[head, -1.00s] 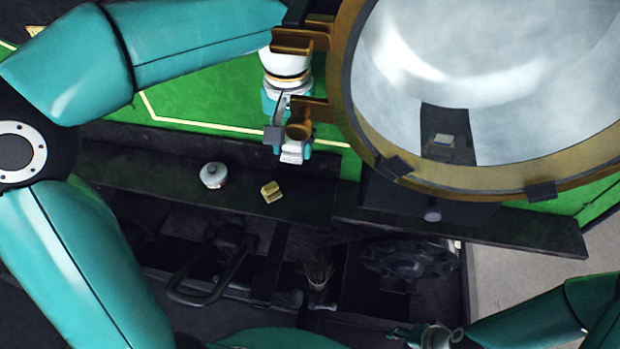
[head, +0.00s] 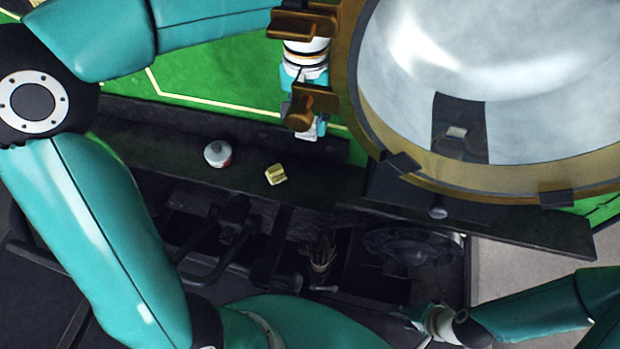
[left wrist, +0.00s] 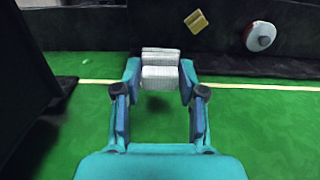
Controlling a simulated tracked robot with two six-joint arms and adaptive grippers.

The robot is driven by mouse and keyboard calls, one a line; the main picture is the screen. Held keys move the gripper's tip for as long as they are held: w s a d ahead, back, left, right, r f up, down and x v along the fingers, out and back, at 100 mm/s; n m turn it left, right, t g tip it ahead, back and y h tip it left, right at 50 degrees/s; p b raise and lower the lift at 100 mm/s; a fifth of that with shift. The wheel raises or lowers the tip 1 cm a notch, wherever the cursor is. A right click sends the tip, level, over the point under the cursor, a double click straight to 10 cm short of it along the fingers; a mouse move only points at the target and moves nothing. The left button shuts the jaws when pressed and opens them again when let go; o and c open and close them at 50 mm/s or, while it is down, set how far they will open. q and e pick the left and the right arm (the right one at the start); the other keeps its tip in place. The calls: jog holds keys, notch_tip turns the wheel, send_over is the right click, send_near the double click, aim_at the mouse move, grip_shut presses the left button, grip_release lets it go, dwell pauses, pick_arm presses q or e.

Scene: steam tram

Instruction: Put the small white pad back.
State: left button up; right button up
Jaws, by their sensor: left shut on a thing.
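The small white pad (left wrist: 160,72) is held between the fingertips of my left gripper (left wrist: 160,85) in the left wrist view, above a green surface. In the head view, my left gripper (head: 303,120) is partly hidden behind brass brackets, and the pad (head: 308,134) shows as a pale patch at its lower end. The dark ledge (head: 150,150) lies just below it. My right gripper (head: 415,318) is small and dark at the lower right, apart from the pad; its finger opening is unclear.
A round lamp or mirror with a brass rim (head: 480,175) fills the upper right, close beside my left gripper. A yellow block (head: 276,174) and a white tin (head: 217,154) stand on the ledge. Dark levers and a brush (head: 321,255) lie below.

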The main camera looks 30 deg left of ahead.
aim_at(308, 185)
pick_arm(q)
notch_tip(308, 185, down, 18)
jog(key=shift+f+p, duration=0.25)
jog(key=shift+p, duration=0.2)
jog(key=shift+s, duration=0.1)
jog(key=shift+f, duration=0.15)
jog(key=o, duration=1)
notch_tip(308, 185, up, 12)
jog(key=shift+r+b, duration=0.2)
jog(key=shift+b, duration=0.1)
